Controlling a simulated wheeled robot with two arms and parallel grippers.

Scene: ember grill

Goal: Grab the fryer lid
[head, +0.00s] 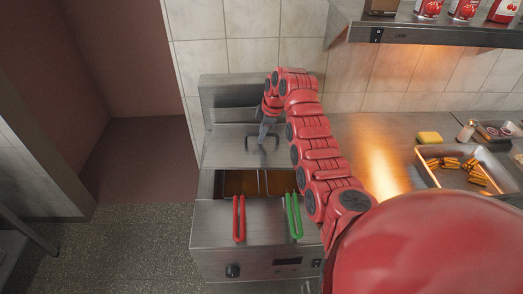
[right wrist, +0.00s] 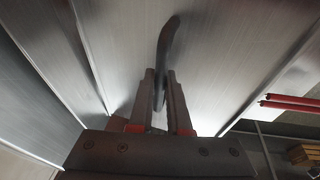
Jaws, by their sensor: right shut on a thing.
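The fryer (head: 208,215) is a steel unit against the tiled wall. Its steel lid (head: 225,150) covers the rear part of the top, and the front part shows brown oil in the vat (head: 236,184). My right gripper (head: 264,135) is at the lid's dark handle. In the right wrist view, the fingers (right wrist: 160,105) are shut on the dark curved lid handle (right wrist: 163,50), with the steel lid surface (right wrist: 215,50) behind it. The exact lid angle is hard to tell. My left gripper is not in view.
A red basket handle (head: 239,218) and a green one (head: 293,216) stick out at the fryer's front. A tray of fried food (head: 429,168) stands on the counter at right. A shelf (head: 430,35) with red cans hangs above. Open floor (head: 120,240) lies left.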

